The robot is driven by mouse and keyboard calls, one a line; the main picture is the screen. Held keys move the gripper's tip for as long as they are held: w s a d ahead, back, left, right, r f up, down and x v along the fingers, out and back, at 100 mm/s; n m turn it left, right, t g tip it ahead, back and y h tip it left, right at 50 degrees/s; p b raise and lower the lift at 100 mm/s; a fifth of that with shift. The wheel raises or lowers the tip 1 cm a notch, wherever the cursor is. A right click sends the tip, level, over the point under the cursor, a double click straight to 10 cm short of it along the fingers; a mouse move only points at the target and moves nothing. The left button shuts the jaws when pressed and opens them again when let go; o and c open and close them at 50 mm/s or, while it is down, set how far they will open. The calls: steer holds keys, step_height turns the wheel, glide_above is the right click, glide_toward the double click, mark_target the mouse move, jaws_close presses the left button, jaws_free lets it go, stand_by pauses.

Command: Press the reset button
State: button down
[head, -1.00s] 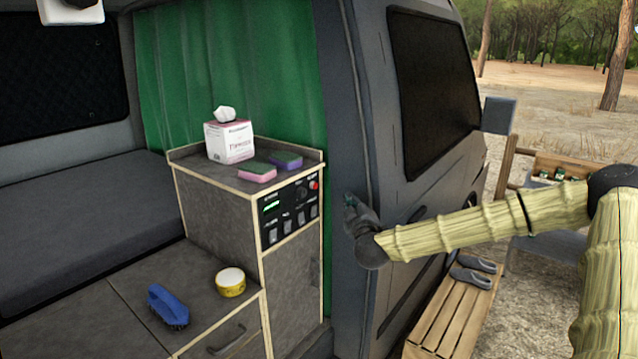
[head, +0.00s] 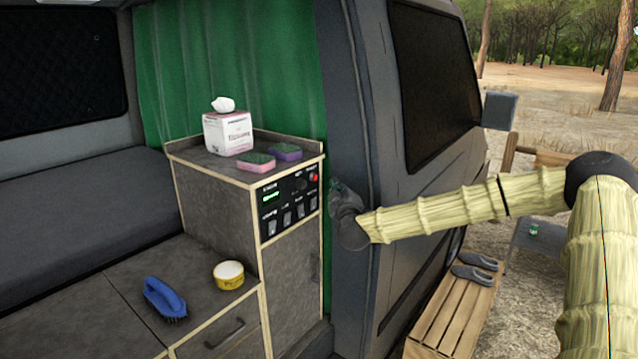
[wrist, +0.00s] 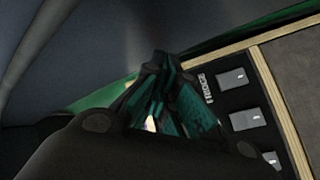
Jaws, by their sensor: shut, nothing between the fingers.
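The black control panel (head: 286,214) is on the upper front of the grey cabinet. A small red button (head: 314,178) is at its upper right corner; its label is too small to read. My gripper (head: 335,186) is just right of the panel, in front of the dark van door pillar, apart from the button in the picture. In the wrist view my gripper's dark green fingers (wrist: 162,70) are shut and empty. Part of the panel (wrist: 218,103) with grey rocker switches shows to their right. I cannot clearly make out the red button there.
A blue brush (head: 165,299) and a yellow tape roll (head: 229,275) lie on the lower counter. A slatted bench (head: 458,310) with dark shoes stands outside.

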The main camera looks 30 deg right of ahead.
mark_target(314, 177)
steer(key=shift+w+a, duration=0.4)
steer(key=shift+w, duration=0.45)
steer(key=shift+w+a, duration=0.35)
steer(key=shift+w, duration=0.45)
steer(key=shift+w, duration=0.15)
steer(key=shift+w+a+f, duration=0.1)
steer(key=shift+w+a, duration=0.1)
steer(key=shift+w, duration=0.1)
stand_by(0.3)
steer(key=shift+w+a, duration=0.15)
steer(key=shift+w, duration=0.3)
stand_by(1.1)
steer(key=shift+s, duration=0.15)
steer(key=shift+s+d+p, duration=0.4)
steer(key=shift+s+p, duration=0.05)
steer(key=shift+s, duration=0.3)
